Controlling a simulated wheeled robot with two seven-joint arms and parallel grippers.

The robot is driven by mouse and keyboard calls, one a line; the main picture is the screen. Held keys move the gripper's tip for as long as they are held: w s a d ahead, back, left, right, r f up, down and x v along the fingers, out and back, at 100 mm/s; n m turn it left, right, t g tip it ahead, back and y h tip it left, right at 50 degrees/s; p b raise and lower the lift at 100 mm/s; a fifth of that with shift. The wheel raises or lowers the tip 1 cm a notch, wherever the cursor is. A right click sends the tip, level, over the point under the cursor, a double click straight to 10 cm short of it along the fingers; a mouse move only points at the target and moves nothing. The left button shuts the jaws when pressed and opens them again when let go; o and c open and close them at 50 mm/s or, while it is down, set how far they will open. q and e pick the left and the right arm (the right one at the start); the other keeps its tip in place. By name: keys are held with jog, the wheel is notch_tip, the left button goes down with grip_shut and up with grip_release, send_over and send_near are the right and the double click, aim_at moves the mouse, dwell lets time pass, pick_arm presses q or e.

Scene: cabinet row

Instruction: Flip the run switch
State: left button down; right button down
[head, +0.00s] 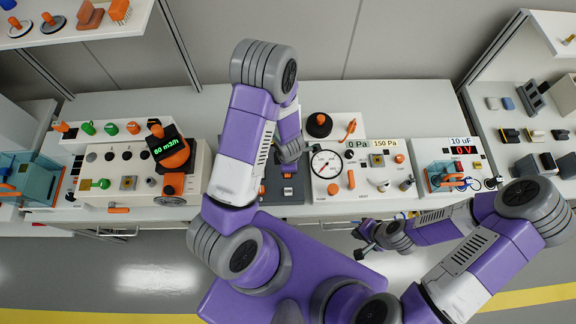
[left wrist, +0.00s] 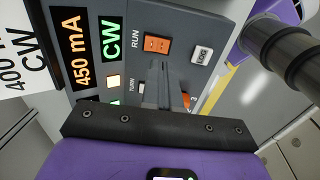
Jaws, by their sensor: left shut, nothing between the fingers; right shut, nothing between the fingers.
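The run switch (left wrist: 157,44) is an orange rocker on a dark grey panel, beside the label RUN in the left wrist view. My left gripper (left wrist: 160,68) is shut and empty. Its fingertips show just below the switch in that view; I cannot tell whether they touch the panel. In the head view my left gripper (head: 286,158) is over the dark instrument (head: 270,190) on the bench, and my arm hides much of it. My right gripper (head: 364,248) is shut and empty, low in front of the bench edge.
On the same panel are a LOG button (left wrist: 202,54), a lit CW display (left wrist: 112,38) and a 450 mA display (left wrist: 82,50). A gauge instrument (head: 345,180) stands right of the dark one, and a pump unit (head: 130,165) stands left. The floor in front is clear.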

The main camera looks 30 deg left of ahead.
pick_arm(q)
notch_tip(320, 180, up, 7)
jog(key=p, duration=0.2)
jog(key=shift+s+d+f, duration=0.15)
jog(key=shift+s+d, duration=0.1)
jog(key=shift+s, duration=0.15)
jog(key=shift+w+a, duration=0.1)
jog(key=shift+w+a+p, duration=0.3)
jog(key=shift+w+a, duration=0.05)
jog(key=shift+w, duration=0.25)
jog(key=f+b, duration=0.3)
jog(key=f, duration=0.1)
jog(key=w+f+b, duration=0.1)
jog(key=f+b, duration=0.7)
jog(key=shift+w+a+f, duration=0.15)
jog(key=shift+a+f, duration=0.05)
jog(key=shift+a, duration=0.2)
jog(key=shift+w+f+b, duration=0.1)
jog(key=shift+f+b, duration=0.45)
jog(key=shift+f, duration=0.2)
